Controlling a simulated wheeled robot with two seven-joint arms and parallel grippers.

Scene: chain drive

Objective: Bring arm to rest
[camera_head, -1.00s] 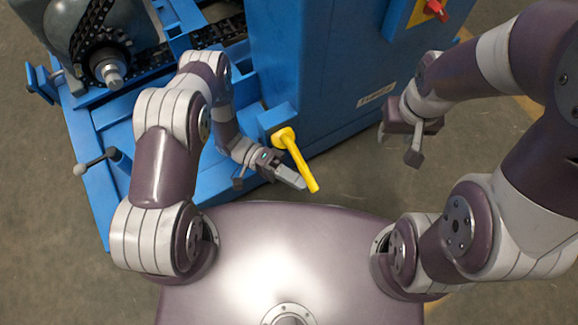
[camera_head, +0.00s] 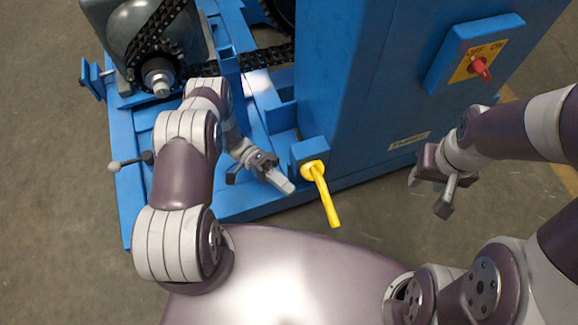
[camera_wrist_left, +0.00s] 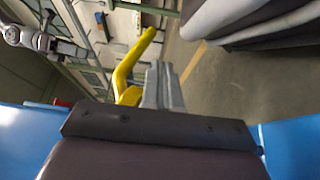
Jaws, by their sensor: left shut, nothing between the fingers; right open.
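My left gripper (camera_head: 283,184) is shut and empty, in front of the blue machine. Its fingers are just left of a yellow lever (camera_head: 325,195) and appear apart from it in the head view. In the left wrist view the closed fingers (camera_wrist_left: 163,85) show in the middle, with the yellow lever (camera_wrist_left: 128,70) close to their left. My right gripper (camera_head: 440,195) is open and empty, hanging at the right in front of the blue cabinet.
The blue cabinet (camera_head: 350,80) carries a red switch (camera_head: 480,67) on a yellow plate. A black chain (camera_head: 225,68) and a sprocket with a shaft (camera_head: 158,78) are at upper left. A ball-ended lever (camera_head: 115,167) sticks out left. Grey floor (camera_head: 370,225) is free in front.

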